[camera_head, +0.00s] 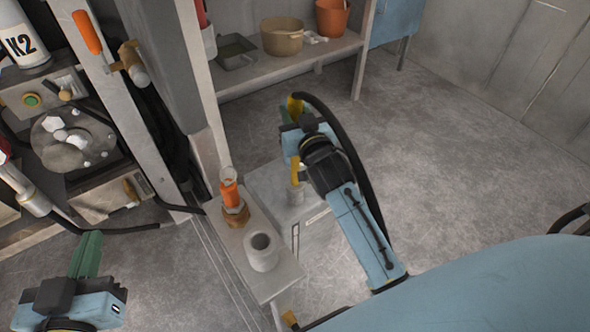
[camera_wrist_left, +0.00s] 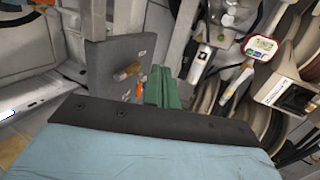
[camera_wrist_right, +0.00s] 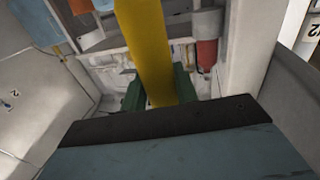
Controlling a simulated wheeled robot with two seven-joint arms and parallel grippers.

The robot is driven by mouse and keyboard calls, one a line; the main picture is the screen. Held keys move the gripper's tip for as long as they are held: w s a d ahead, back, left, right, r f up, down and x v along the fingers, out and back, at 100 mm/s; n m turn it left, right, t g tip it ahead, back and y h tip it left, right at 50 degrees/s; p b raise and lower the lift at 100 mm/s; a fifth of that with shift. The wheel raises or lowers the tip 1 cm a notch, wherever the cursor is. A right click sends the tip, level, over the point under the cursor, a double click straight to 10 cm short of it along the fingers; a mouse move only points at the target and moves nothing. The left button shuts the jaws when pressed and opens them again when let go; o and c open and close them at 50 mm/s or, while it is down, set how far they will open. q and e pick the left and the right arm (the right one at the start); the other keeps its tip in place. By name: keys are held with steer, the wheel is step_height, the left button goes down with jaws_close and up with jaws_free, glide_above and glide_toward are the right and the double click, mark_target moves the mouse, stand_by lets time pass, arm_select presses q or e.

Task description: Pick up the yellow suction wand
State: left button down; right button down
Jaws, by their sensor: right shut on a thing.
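The yellow suction wand (camera_head: 296,171) is in my right gripper (camera_head: 293,128). Its upper end shows above the fingers and its lower part shows below them. In the right wrist view the wand (camera_wrist_right: 145,40) runs between the two green fingers (camera_wrist_right: 158,90). A black hose (camera_head: 368,165) curves from the wand's top along my right arm. My left gripper (camera_head: 88,252) is at the lower left, its green fingers together and empty, also in the left wrist view (camera_wrist_left: 162,88).
A narrow ledge with a brass fitting and orange bottle (camera_head: 230,192) and a white roll (camera_head: 262,250) is left of the wand. A shelf (camera_head: 290,65) with a pan and pots stands behind. Floor at right is clear.

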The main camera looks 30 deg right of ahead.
mark_target(295, 96)
stand_by(0.4)
